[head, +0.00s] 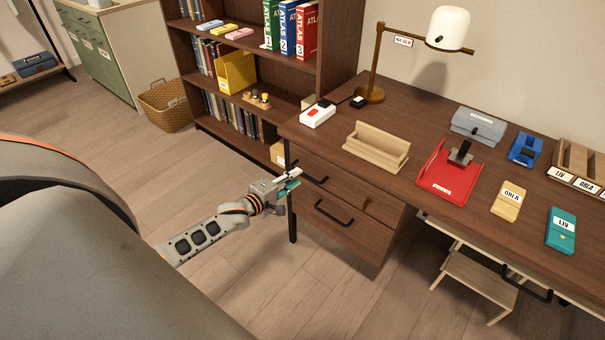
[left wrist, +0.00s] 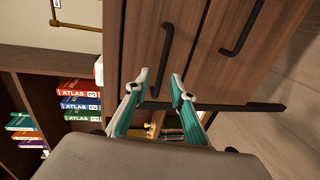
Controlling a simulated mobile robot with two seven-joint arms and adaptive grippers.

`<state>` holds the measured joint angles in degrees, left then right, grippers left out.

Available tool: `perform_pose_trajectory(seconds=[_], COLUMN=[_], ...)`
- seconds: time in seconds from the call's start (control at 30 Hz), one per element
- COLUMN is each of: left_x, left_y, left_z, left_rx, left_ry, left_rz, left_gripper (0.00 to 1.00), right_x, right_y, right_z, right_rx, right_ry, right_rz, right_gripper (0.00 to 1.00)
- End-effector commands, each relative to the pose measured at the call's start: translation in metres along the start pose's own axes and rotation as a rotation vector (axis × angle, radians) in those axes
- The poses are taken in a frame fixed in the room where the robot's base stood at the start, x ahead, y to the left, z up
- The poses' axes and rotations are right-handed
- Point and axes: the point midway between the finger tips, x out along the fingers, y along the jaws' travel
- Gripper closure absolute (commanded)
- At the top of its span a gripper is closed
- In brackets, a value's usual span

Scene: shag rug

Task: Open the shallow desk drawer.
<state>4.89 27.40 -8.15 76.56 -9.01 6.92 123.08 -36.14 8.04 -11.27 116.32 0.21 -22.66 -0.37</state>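The dark wooden desk (head: 392,128) has two stacked drawers at its left end, both looking shut. The upper drawer has a black bar handle (head: 314,179), which also shows in the left wrist view (left wrist: 165,52). The lower drawer has its own black handle (head: 333,214). Another black handle (head: 528,291) shows under the desk's right part. My left gripper (head: 297,178) is open beside the upper handle. In the left wrist view its teal fingers (left wrist: 159,80) appear on either side of that handle's near end; contact cannot be told. My right gripper is not in view.
A red tray (head: 436,186), a wooden holder (head: 375,147), a lamp (head: 371,95) and small boxes stand on the desk. A bookshelf (head: 245,98) is behind my left gripper. A wooden step stool (head: 470,285) stands under the desk. The floor before the drawers is clear.

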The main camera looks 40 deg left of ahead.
Motion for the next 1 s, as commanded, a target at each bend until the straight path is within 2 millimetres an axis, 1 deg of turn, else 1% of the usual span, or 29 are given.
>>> perform_pose_trajectory(seconds=[0.03, 0.1, 0.3, 0.47, 0.6, 0.73, 0.77, 0.8, 0.83, 1.0], left_x=[0.009, 0.018, 0.04, 0.047, 0.048, 0.048, 0.048, 0.048, 0.048, 0.047], left_y=[-0.004, -0.004, -0.004, -0.002, -0.001, -0.001, -0.001, -0.001, -0.001, -0.001], left_z=[0.0, 0.0, 0.001, 0.001, 0.001, 0.001, 0.001, 0.001, 0.001, 0.001], left_rx=[0.0, 0.0, 0.001, 0.0, 0.0, 0.001, 0.001, 0.001, 0.001, 0.001], left_ry=[0.0, 0.0, 0.0, 0.0, 0.0, 0.0, 0.0, 0.0, 0.0, 0.0], left_rz=[-0.002, -0.002, -0.003, -0.002, -0.002, -0.001, -0.001, -0.001, -0.001, -0.002], left_gripper=[0.76, 0.76, 0.76, 0.76, 0.76, 0.76, 0.84, 0.95, 1.0, 1.0], right_x=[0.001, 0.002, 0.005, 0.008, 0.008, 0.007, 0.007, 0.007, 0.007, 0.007], right_y=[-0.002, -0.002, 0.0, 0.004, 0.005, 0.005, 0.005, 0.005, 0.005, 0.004], right_z=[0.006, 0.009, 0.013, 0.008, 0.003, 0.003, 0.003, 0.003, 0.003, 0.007], right_rx=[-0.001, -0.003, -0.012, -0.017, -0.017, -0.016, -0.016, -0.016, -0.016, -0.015], right_ry=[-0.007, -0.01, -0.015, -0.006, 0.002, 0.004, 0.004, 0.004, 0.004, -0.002], right_rz=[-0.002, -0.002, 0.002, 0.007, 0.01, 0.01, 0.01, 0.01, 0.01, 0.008], right_gripper=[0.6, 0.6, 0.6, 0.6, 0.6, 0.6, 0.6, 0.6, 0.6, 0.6])
